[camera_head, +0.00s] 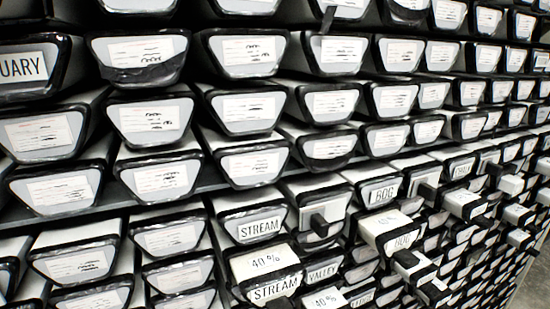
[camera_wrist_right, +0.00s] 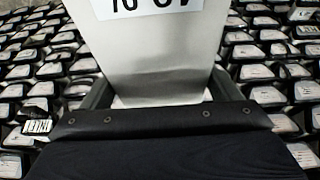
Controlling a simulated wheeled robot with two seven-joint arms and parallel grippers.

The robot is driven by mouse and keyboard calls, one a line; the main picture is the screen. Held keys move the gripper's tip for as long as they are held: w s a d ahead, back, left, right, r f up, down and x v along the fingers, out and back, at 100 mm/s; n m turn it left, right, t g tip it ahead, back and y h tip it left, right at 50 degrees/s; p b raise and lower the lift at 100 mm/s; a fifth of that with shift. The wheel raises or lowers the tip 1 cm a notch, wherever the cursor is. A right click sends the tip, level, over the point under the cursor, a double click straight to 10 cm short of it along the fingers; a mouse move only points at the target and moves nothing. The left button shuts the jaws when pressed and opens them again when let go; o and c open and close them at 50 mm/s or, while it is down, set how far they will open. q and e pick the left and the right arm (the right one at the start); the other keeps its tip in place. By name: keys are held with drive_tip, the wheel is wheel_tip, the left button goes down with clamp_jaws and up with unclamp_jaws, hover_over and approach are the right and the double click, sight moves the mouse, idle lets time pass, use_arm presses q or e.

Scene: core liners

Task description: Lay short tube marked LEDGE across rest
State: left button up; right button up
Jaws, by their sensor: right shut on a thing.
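In the right wrist view my right gripper (camera_wrist_right: 160,92) is shut on a pale grey-white tube (camera_wrist_right: 160,62), with a finger on each side. A white label on its upper face is upside down and cut by the top edge; it seems to read 40 %. The tube's name is not visible there. In the head view, a tube end (camera_head: 361,298) low in the middle has a small label that may read LEDGE, but it is too small to be sure. I cannot make out a rest. Neither gripper shows in the head view.
Rows of black-rimmed, labelled tube ends fill the head view. Tubes marked STREAM (camera_head: 274,290), VALLEY (camera_head: 323,273) and BOG (camera_head: 403,241) sit in the lower middle. Several pieces stick out at the right, including a block (camera_head: 465,203). Bare floor (camera_head: 535,285) shows at lower right.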

drive_tip(key=shift+w+r+p, duration=0.1)
drive_tip(key=shift+r+p, duration=4.25)
drive_tip(key=shift+r, duration=0.95)
wheel_tip(320, 180, up, 8)
drive_tip(key=shift+f, duration=0.25)
